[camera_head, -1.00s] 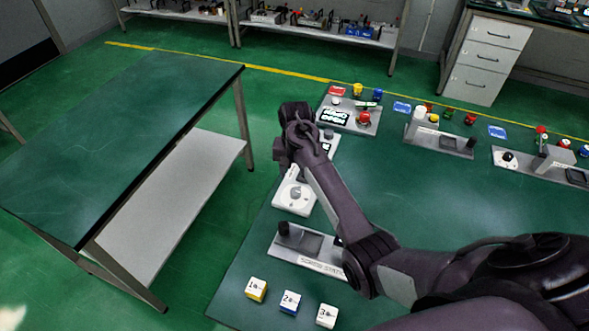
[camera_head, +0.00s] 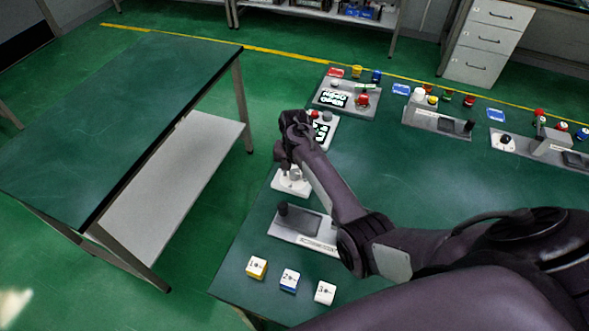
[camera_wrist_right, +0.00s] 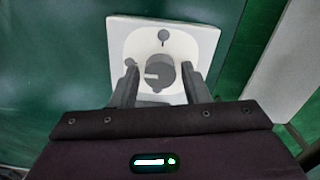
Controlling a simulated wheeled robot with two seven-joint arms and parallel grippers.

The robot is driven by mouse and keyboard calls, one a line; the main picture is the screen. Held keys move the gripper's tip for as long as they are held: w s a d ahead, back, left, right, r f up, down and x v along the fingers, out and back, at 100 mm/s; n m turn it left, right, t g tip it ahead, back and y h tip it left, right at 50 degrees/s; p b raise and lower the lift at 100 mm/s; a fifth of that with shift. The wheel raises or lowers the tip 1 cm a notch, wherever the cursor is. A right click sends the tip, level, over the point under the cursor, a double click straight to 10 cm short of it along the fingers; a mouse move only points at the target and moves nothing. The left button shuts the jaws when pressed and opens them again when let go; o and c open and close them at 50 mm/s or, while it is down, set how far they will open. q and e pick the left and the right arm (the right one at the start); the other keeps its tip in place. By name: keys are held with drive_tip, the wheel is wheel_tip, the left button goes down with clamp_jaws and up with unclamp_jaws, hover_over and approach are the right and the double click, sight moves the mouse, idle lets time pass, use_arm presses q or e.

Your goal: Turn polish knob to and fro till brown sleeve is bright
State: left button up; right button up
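A white square unit with a round grey knob (camera_wrist_right: 160,76) shows in the right wrist view; a white mark is on the knob. My right gripper (camera_wrist_right: 162,88) is open, its two dark fingers on either side of the knob, with small gaps showing. I cannot tell how deep the fingertips reach. In the head view my right gripper (camera_head: 287,165) hangs just above the white knob unit (camera_head: 291,184) and hides part of it. I cannot make out a brown sleeve in either view. My left gripper is not in view.
A grey station with a dark post (camera_head: 302,226) stands in front of the knob unit. Numbered blocks, among them a white one (camera_head: 325,292), lie near the table's front edge. A grey panel with a red button (camera_head: 347,98) is behind. The table's middle is clear.

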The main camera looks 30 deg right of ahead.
drive_tip(key=c, duration=0.7)
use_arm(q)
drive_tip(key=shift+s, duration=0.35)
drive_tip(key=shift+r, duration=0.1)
use_arm(e)
drive_tip(key=shift+r+n+p, duration=0.2)
drive_tip(key=shift+n+p, duration=0.75)
drive_tip(key=shift+n, duration=0.25)
drive_tip(key=n+p, duration=0.2)
drive_tip(key=n, duration=0.1)
drive_tip(key=shift+n, duration=0.3)
drive_tip(key=n+p, duration=0.1)
drive_tip(key=n, duration=0.2)
drive_tip(key=shift+f, duration=0.1)
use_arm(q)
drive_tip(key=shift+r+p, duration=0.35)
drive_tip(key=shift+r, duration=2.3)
use_arm(e)
drive_tip(key=shift+n, duration=1.8)
drive_tip(key=shift+w, duration=0.1)
